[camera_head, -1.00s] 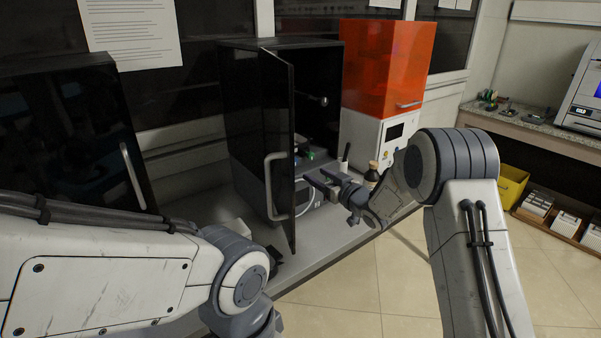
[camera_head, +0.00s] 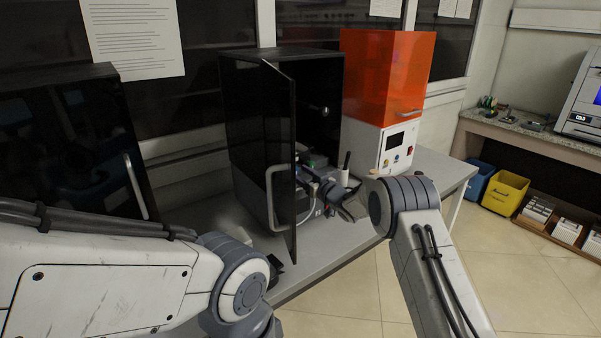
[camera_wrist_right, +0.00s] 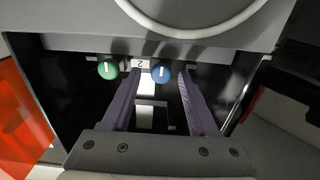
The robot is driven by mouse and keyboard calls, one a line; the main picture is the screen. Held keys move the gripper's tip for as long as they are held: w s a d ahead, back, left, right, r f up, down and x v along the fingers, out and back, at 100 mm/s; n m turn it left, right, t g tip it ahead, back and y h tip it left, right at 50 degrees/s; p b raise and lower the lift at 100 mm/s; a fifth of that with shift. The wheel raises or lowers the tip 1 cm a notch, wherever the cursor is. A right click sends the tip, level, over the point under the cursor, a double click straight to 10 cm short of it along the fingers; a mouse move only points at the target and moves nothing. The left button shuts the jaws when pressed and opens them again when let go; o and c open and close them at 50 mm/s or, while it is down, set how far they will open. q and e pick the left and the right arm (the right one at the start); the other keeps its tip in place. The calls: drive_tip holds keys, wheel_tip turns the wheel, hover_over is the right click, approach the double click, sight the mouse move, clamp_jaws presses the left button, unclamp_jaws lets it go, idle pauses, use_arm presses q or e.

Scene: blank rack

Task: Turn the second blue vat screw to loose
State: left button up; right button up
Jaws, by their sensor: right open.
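The blue vat screw (camera_wrist_right: 162,74) is a round knob with a white line, at the upper middle of the right wrist view. A small label reading 2 (camera_wrist_right: 140,64) is just left of it, and a green knob (camera_wrist_right: 108,69) is further left. My right gripper (camera_wrist_right: 159,84) is open, its two purple fingers reaching toward the blue screw, which appears between the tips. I cannot tell whether they touch it. In the head view, my right gripper is at the open black cabinet (camera_head: 235,110), partly hidden. My left gripper is mostly hidden behind its own arm.
The cabinet's dark door (camera_head: 282,150) stands open, just left of my right gripper. An orange-topped machine (camera_head: 388,75) stands to the right, and another dark cabinet (camera_head: 70,140) to the left. A pale hose or ring (camera_wrist_right: 190,25) crosses the top of the wrist view.

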drive_tip(key=shift+a, duration=0.1)
clamp_jaws()
drive_tip(key=shift+f+n+b, duration=0.15)
drive_tip(key=shift+n+b, duration=0.35)
drive_tip(key=shift+b, duration=0.35)
drive_tip(key=n+b, duration=1.5)
drive_tip(key=b, duration=0.1)
drive_tip(key=shift+f, duration=0.15)
drive_tip(key=n+b, duration=0.3)
drive_tip(key=n, duration=0.1)
drive_tip(key=shift+b, duration=0.3)
drive_tip(key=n+b, duration=0.3)
drive_tip(key=n, duration=0.3)
drive_tip(key=shift+b, duration=0.4)
drive_tip(key=n+b, duration=0.3)
drive_tip(key=n, duration=0.2)
drive_tip(key=shift+f, duration=0.1)
drive_tip(key=shift+w+n+b, duration=0.1)
drive_tip(key=shift+n+b, duration=0.65)
drive_tip(key=shift+n, duration=1.35)
